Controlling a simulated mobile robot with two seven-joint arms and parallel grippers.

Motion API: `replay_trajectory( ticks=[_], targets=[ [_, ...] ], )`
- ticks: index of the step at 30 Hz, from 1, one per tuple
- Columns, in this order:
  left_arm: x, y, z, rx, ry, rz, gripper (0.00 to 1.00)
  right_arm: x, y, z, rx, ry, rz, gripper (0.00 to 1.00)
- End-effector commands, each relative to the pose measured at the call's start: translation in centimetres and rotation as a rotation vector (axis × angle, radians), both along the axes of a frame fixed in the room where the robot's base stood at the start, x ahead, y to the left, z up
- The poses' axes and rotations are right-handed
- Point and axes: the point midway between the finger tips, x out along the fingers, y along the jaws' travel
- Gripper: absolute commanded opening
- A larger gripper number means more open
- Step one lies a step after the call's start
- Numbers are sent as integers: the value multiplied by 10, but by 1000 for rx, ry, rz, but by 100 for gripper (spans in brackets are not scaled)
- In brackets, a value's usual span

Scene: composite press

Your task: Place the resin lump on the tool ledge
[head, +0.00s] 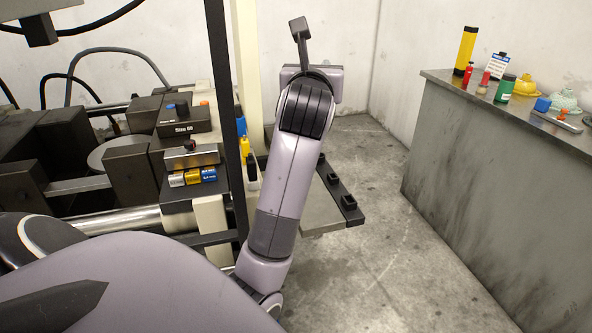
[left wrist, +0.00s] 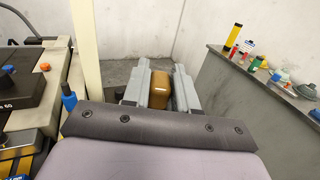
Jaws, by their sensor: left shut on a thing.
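The amber-brown resin lump (left wrist: 161,87) shows in the left wrist view between the two grey fingers of my left gripper (left wrist: 163,76). The gripper is shut on it. In the head view my left arm reaches away from me, and the lump and fingertips are hidden behind the arm. A grey ledge (head: 316,213) with black blocks on its right edge juts from the press side, to the right of my forearm and lower. I take it for the tool ledge, but cannot be sure. My right gripper is in neither view.
A dark press with cables fills the left, with a control box (head: 184,121) and yellow and blue cylinders (head: 192,177) on it. A black upright bar (head: 222,110) stands beside my arm. A grey bench (head: 480,170) with bottles and small tools stands right. Open floor lies between.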

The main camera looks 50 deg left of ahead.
Motion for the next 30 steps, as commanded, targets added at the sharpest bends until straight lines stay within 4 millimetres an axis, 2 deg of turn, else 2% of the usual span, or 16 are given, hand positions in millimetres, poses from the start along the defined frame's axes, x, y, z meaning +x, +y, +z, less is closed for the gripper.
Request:
replay_trajectory(
  ticks=[5, 15, 18, 21, 26, 30],
  targets=[
    [0, 3, -22, 1, 8, 5, 0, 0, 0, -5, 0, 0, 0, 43],
    [0, 2, -114, 0, 8, 4, 0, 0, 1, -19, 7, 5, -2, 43],
    [0, 2, -135, -1, 6, 5, 0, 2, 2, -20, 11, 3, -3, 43],
    [0, 2, -149, 0, 4, 4, 0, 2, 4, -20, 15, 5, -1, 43],
    [0, 3, -158, 0, 0, 5, 0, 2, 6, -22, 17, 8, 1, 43],
    [0, 2, -174, 0, 4, 4, 0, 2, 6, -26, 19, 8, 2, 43]
  ],
)
